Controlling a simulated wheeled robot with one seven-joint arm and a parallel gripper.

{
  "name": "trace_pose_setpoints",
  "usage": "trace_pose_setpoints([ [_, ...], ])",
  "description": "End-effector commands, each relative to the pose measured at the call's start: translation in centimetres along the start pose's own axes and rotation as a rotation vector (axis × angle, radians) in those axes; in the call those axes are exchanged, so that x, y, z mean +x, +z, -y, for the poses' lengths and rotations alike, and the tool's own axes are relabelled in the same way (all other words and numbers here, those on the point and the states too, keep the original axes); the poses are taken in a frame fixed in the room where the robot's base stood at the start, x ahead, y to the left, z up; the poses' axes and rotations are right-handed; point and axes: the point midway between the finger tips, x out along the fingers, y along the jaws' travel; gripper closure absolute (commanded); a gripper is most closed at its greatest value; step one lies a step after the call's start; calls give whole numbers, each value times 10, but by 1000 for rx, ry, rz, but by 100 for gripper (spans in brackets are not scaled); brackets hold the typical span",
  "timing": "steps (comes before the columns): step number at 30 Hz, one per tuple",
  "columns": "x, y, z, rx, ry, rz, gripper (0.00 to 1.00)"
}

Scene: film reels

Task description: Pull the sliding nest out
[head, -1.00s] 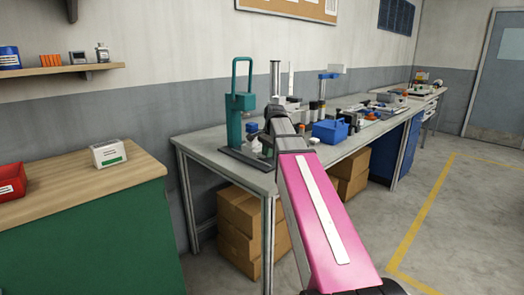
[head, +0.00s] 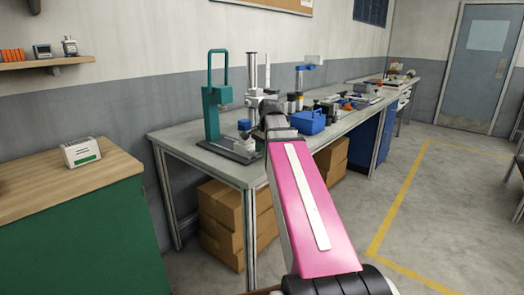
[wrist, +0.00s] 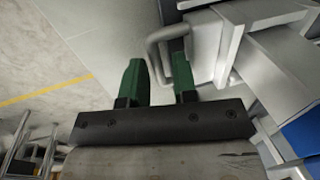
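In the wrist view, a grey U-shaped handle (wrist: 155,44) sticks out from a light grey block (wrist: 207,45), which appears to be the sliding nest. My gripper (wrist: 157,72) has two green fingers, set apart, one on either side of the handle's outer bar. The right finger reaches inside the loop. Some gap shows between the fingers and the bar; contact cannot be made out. In the head view, my pink arm hides the gripper and handle. It reaches toward a light grey fixture with a column (head: 253,72) on the workbench (head: 215,165).
A teal press (head: 213,100) stands left of the fixture. A blue box (head: 308,122) sits right of my arm. Cardboard boxes (head: 222,215) are under the bench. A green cabinet (head: 90,235) is at left. The floor to the right is open (head: 440,200).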

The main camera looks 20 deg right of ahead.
Motion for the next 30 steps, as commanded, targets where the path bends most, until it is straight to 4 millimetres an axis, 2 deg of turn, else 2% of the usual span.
trace_pose_setpoints([
  [9,0,0,0,0,0,1,63],
  [14,-9,0,0,0,0,1,63],
  [30,-87,-1,0,0,-1,-1,63],
])
